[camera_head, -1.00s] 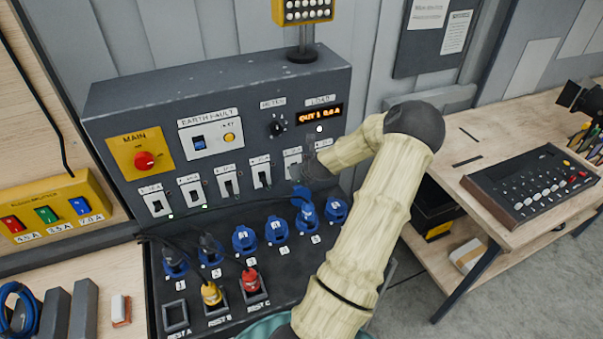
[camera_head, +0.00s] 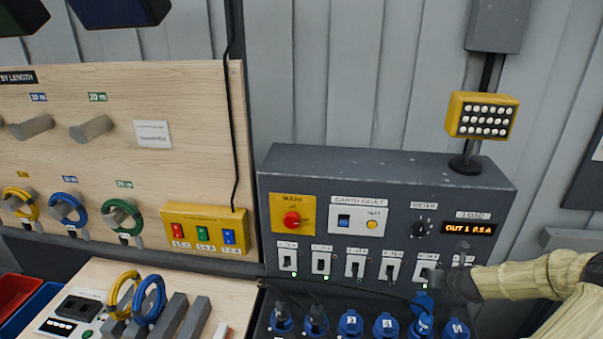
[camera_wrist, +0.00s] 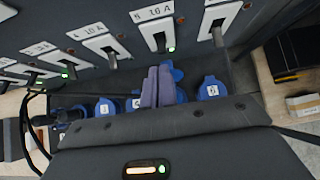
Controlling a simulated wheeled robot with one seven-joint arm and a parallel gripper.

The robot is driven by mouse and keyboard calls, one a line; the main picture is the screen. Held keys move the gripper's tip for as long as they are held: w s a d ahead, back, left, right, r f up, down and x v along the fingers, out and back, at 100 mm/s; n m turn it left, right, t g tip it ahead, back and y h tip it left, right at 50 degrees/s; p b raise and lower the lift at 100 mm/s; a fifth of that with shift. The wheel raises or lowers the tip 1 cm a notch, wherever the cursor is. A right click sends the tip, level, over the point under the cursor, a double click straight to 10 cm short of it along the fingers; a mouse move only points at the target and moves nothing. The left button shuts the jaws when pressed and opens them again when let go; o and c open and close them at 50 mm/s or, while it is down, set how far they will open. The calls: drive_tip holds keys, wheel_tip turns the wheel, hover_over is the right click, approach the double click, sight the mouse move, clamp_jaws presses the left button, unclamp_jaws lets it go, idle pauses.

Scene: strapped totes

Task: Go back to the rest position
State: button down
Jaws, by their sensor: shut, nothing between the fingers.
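My gripper (camera_head: 440,284) is at the right of the dark grey power panel (camera_head: 380,172), just in front of the row of switches, with my arm reaching in from the right edge. In the wrist view its two fingers (camera_wrist: 158,86) lie together with nothing between them. They point at the area below a white switch plate (camera_wrist: 153,32) and above the blue sockets. One blue socket (camera_head: 422,325) has its lid raised close to the fingers. Whether the fingers touch anything is hard to tell.
A red main knob (camera_head: 292,219) and a lit load display (camera_head: 470,230) are on the panel. A lamp (camera_head: 481,116) stands on top. To the left are a yellow box (camera_head: 205,227) with coloured switches and a pegboard (camera_head: 105,155) with cable coils. Open space lies before the wall above.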

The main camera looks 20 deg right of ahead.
drive_tip(key=w+a+f+n+g+y+b, duration=0.1)
drive_tip(key=w+a+n+g+y+b, duration=0.15)
drive_tip(key=a+n, duration=0.95)
drive_tip(key=w+a+f+n+g+y+b, duration=0.1)
drive_tip(key=w+a+n+y+b, duration=0.15)
drive_tip(key=a+n, duration=0.95)
drive_tip(key=s+a+n+g+b, duration=0.1)
drive_tip(key=s+a+n+b, duration=0.2)
drive_tip(key=s+a+n, duration=0.3)
drive_tip(key=s+a+r+n+g+b, duration=0.1)
drive_tip(key=s+a+n+b, duration=0.2)
drive_tip(key=a+n, duration=0.8)
drive_tip(key=s+a, duration=0.2)
drive_tip(key=shift+s+n+h, duration=0.3)
drive_tip(key=shift+s+h, duration=0.05)
drive_tip(key=shift+h, duration=0.05)
drive_tip(key=shift+a+r, duration=0.1)
